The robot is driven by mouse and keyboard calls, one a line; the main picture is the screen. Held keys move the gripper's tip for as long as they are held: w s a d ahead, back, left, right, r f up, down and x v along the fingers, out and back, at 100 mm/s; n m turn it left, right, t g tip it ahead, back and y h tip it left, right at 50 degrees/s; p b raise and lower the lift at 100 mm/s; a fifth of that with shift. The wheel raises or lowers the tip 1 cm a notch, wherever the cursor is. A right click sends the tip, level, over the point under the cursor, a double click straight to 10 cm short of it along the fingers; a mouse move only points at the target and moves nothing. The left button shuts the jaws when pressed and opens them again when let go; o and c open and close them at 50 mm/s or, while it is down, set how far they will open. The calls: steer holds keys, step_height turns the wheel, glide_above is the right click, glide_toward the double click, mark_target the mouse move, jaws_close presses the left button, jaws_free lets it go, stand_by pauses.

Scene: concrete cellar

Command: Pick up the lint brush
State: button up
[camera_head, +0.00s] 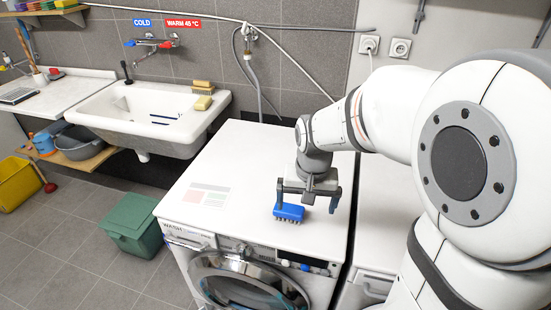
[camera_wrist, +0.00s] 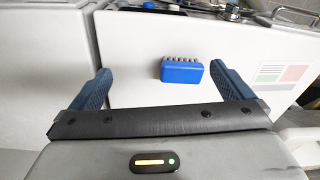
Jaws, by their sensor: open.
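The lint brush, a small blue block with a row of pale bristles along one edge, lies on the white top of the washing machine. In the head view the blue brush (camera_head: 289,212) is near the front edge of the top, below my gripper (camera_head: 308,204). In the wrist view the brush (camera_wrist: 182,72) is between and beyond the fingers of my gripper (camera_wrist: 163,85), closer to the right finger. The jaws are open and empty, with a visible gap between the brush and the fingers in the wrist view.
The washing machine (camera_head: 240,165) has a printed sheet (camera_head: 205,195) on its top, left of the brush. A second white appliance (camera_head: 375,220) stands at its right. A sink (camera_head: 150,115) is at the back left, and a green bin (camera_head: 133,222) stands on the floor.

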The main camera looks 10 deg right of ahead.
steer(key=m+g+p, duration=0.1)
steer(key=m+p, duration=0.1)
steer(key=p, duration=0.1)
glide_above(288, 210)
steer(key=f, duration=0.5)
steer(key=shift+s+f, duration=0.15)
steer(key=shift+s, duration=0.15)
steer(key=shift+w+a+f, duration=0.1)
steer(key=shift+f, duration=0.15)
steer(key=shift+w+f+p, duration=0.2)
steer(key=shift+f+p, duration=0.7)
steer(key=shift+f, duration=2.95)
steer(key=shift+c, duration=0.4)
steer(key=c, duration=0.9)
step_height(288, 210, up, 10)
steer(key=shift+r+b, duration=0.1)
steer(key=shift+b, duration=0.65)
steer(key=o, duration=0.5)
steer(key=c, duration=0.3)
